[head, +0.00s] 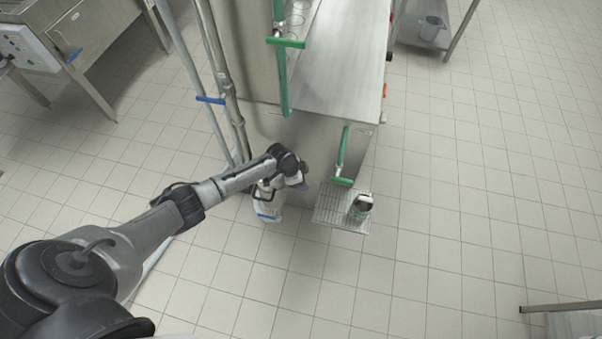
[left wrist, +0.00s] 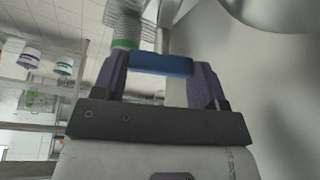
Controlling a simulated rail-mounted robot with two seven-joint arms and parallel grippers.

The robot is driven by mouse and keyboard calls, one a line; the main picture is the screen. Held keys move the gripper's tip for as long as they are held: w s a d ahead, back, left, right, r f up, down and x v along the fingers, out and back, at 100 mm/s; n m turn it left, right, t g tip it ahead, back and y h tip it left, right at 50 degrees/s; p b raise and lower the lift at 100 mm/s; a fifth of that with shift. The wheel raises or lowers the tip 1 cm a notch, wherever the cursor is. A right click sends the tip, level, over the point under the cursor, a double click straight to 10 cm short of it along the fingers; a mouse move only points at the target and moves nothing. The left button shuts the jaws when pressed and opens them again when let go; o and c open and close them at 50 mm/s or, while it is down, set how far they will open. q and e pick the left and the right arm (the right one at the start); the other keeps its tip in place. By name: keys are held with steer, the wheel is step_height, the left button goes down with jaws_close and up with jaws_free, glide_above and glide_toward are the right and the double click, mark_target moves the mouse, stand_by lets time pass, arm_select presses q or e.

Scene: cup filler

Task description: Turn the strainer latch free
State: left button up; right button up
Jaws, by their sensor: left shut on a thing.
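In the left wrist view a blue bar (left wrist: 160,64), which looks like the latch handle, lies across between the purple fingers of my left gripper (left wrist: 160,72). The fingers are shut on it. In the head view my left arm reaches to the foot of the steel machine, and its wrist hides most of the held part. A pale body (head: 268,193) with a blue edge (head: 268,217) shows just below that wrist; I cannot tell if this blue is the held bar. My right gripper is in neither view.
A drip grate (head: 328,212) with a dark-and-silver cup (head: 362,204) stands to the right of my left wrist. A green handle (head: 342,180) is above the grate. Pipes with a blue lever (head: 210,99) run up the machine (head: 338,60). Tiled floor is open at the right.

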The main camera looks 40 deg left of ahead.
arm_select(q)
steer(key=n+p, duration=0.1)
steer(key=n, duration=0.1)
steer(key=n+y+p, duration=0.1)
steer(key=n+p, duration=0.1)
steer(key=n+y+p, duration=0.1)
steer(key=p, duration=0.1)
steer(key=shift+d+r+n+t, duration=0.2)
steer(key=shift+r+n+t, duration=0.05)
steer(key=shift+n+t, duration=0.15)
steer(key=shift+n+y+p, duration=0.3)
steer(key=shift+n+p, duration=0.5)
steer(key=shift+p, duration=0.1)
steer(key=n+y+p, duration=0.1)
steer(key=n, duration=0.2)
steer(key=shift+f+p, duration=0.15)
steer(key=shift+p, duration=0.15)
steer(key=shift+n+y, duration=0.7)
steer(key=shift+n, duration=0.7)
steer(key=shift+f+n+p, duration=0.1)
steer(key=shift+n+p, duration=0.2)
steer(key=o, duration=0.9)
steer(key=shift+o, duration=0.2)
